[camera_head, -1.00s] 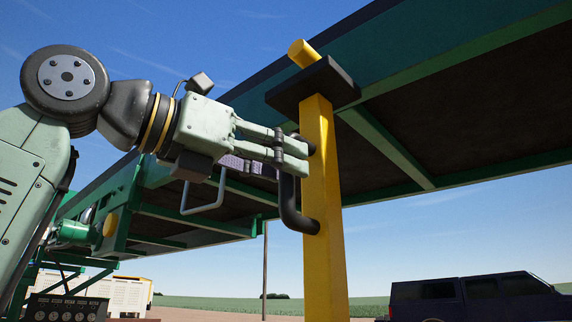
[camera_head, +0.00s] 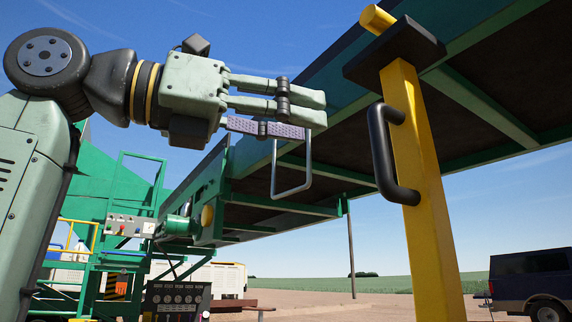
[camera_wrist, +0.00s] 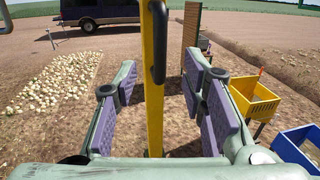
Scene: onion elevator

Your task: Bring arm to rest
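My arm reaches in from the left in the head view, with my gripper (camera_head: 312,112) held out level to the right. The yellow post (camera_head: 425,190) with a black curved handle (camera_head: 384,155) stands to the right of the fingertips, with a visible gap in the head view. The yellow post also shows upright beyond the fingers in the wrist view (camera_wrist: 154,95).
A green elevator conveyor (camera_head: 285,215) slopes up to the right behind my gripper. A control panel (camera_head: 131,226) stands lower left. A dark vehicle (camera_head: 527,278) is far right. The wrist view shows an onion pile (camera_wrist: 60,82), a yellow bin (camera_wrist: 252,98) and a blue bin (camera_wrist: 298,148).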

